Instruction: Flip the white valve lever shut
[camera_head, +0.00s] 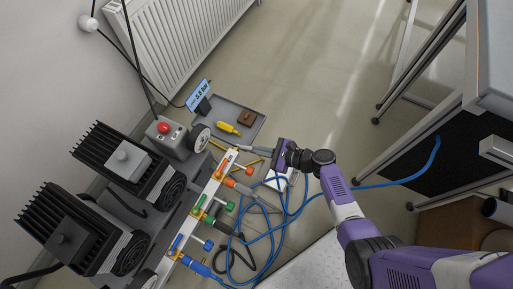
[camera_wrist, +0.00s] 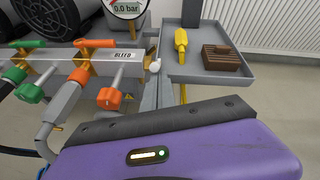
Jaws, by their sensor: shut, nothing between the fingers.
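A white-tipped lever (camera_wrist: 155,66) shows in the wrist view at the end of the pale manifold bar (camera_wrist: 105,68), beside the label BLEED. Its exact angle is hard to tell. In the head view the manifold (camera_head: 211,188) runs diagonally, and I cannot clearly make out the white lever near its upper end. My gripper (camera_head: 248,149) is shut and empty, reaching in from the right to the manifold's upper end. In the wrist view its narrow grey fingers (camera_wrist: 160,72) lie just right of the white tip; I cannot tell whether they touch it.
Orange valve handles (camera_wrist: 95,43) and green ones (camera_wrist: 14,74) line the manifold. A gauge (camera_wrist: 126,6) reads 0.0 bar. A grey tray (camera_wrist: 222,70) holds a yellow tool (camera_wrist: 181,40) and a brown block (camera_wrist: 222,56). Blue hose (camera_head: 283,225) loops on the floor.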

